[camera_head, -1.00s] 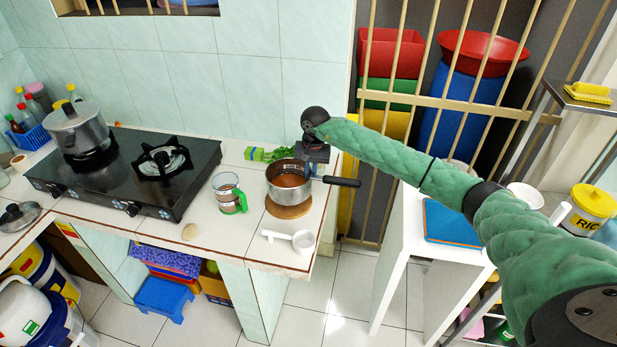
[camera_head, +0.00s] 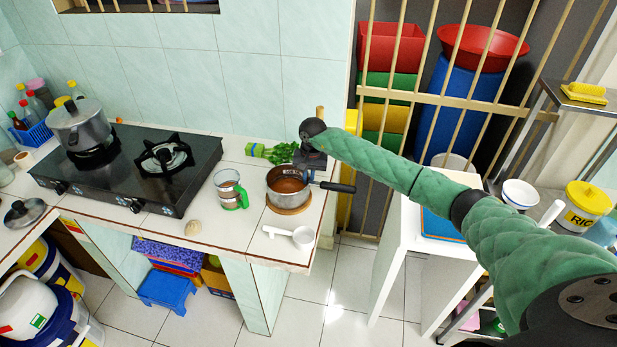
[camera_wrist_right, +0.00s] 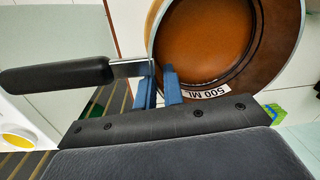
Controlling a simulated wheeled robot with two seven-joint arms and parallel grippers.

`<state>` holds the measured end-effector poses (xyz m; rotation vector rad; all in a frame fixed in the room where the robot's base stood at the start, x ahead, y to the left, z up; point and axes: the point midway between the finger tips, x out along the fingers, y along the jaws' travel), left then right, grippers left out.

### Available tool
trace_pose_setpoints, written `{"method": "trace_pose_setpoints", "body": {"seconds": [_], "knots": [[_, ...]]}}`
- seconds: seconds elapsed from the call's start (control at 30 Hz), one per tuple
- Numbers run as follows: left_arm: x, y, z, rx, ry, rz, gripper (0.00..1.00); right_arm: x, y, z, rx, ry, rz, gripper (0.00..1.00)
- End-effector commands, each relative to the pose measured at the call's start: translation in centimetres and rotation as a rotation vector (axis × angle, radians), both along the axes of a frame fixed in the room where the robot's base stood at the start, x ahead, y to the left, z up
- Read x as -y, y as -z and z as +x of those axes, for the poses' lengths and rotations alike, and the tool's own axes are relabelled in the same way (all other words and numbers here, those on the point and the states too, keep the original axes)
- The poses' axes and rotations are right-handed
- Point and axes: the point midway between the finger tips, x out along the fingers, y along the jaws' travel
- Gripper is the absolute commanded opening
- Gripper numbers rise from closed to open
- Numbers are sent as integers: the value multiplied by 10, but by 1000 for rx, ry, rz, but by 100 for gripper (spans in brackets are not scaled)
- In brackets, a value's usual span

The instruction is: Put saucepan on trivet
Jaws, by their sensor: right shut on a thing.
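The saucepan (camera_head: 288,187), a steel pot with brown contents and a black handle, is at the right end of the counter. It is over the round wooden trivet (camera_head: 289,210), whose front rim shows below it. It looks level and very close to or on the trivet; I cannot tell for certain that they touch. My right gripper (camera_head: 312,174) is at the pan's handle side. My left gripper is not in view.
A measuring cup (camera_head: 229,189) with a green handle stands left of the pan. A white scoop (camera_head: 300,237) lies in front, near the counter edge. Green vegetables (camera_head: 281,153) lie behind. The black stove (camera_head: 125,165) with a lidded pot (camera_head: 80,127) is farther left.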

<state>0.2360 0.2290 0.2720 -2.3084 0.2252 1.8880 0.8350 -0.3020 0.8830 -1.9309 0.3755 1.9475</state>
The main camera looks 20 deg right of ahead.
Motion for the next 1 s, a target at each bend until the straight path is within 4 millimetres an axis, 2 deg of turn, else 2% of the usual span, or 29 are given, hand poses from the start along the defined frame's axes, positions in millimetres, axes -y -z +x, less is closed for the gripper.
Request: {"method": "trace_pose_setpoints", "body": {"seconds": [0.33,0.37,0.4,0.47,1.0], "knots": [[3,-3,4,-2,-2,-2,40,0,1,1,1,0,0,0],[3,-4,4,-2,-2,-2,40,0,2,0,0,1,0,15],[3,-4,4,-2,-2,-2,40,0,2,0,0,1,0,23],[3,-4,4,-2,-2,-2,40,0,2,0,0,0,0,31],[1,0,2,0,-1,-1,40,0,-2,0,1,0,0,31]]}}
